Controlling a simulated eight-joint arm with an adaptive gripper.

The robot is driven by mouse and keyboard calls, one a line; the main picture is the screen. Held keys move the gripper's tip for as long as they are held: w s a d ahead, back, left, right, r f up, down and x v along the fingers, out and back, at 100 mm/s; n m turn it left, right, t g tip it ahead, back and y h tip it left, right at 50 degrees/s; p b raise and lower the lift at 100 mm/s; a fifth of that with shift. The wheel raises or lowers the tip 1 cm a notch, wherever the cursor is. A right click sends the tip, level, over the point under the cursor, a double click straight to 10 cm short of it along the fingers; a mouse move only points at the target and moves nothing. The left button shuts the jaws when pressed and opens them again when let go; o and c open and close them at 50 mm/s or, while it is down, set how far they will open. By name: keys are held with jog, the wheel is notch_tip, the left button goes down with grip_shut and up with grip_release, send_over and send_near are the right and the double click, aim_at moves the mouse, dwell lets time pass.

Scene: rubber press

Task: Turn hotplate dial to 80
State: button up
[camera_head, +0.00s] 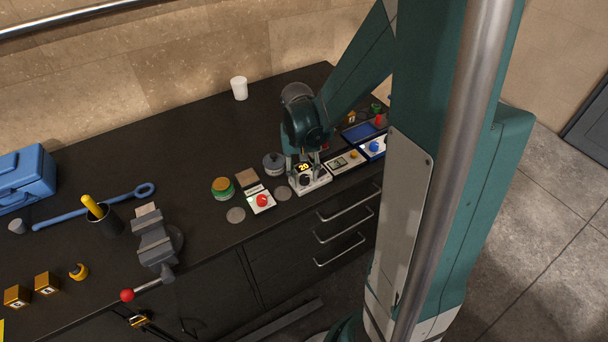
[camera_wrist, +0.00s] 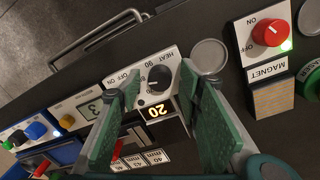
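The hotplate unit (camera_head: 318,184) is a small white-fronted box near the front edge of the bench, below my gripper. Its panel (camera_wrist: 142,66) is marked HEAT, ON, OFF and 90 in the wrist view. The black round dial (camera_wrist: 159,77) sits on this panel. A dark display (camera_wrist: 157,111) shows 20 in yellow digits; it also shows in the head view (camera_head: 303,167). My gripper (camera_wrist: 156,88) is open, its green-padded fingers on either side of the dial with gaps between. Where the dial's pointer is aimed is hard to tell.
Beside the hotplate are a magnet unit with a red knob (camera_wrist: 270,32), a unit reading 3 (camera_wrist: 90,108) and a blue-knobbed unit (camera_wrist: 36,131). Round grey discs (camera_wrist: 209,55) lie nearby. A vise (camera_head: 155,240) and a blue toolbox (camera_head: 24,178) stand farther left.

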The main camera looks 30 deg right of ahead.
aim_at(302, 178)
jog(key=shift+r, duration=0.1)
notch_tip(302, 178, up, 12)
jog(key=shift+w+a, duration=0.15)
jog(key=shift+a, duration=0.15)
dwell(0.6)
jog(key=shift+a, duration=0.1)
dwell(0.5)
jog(key=s+a+r+n+t+b, duration=0.2)
jog(key=s+a+r+n+t, duration=0.3)
jog(key=s+a, duration=0.8)
jog(key=shift+s+a+r+t+y, duration=0.2)
jog(key=shift+a+r+t+y, duration=0.1)
jog(key=shift+r+t, duration=0.9)
jog(key=shift+o, duration=0.2)
jog(key=shift+d, duration=0.15)
dwell(2.7)
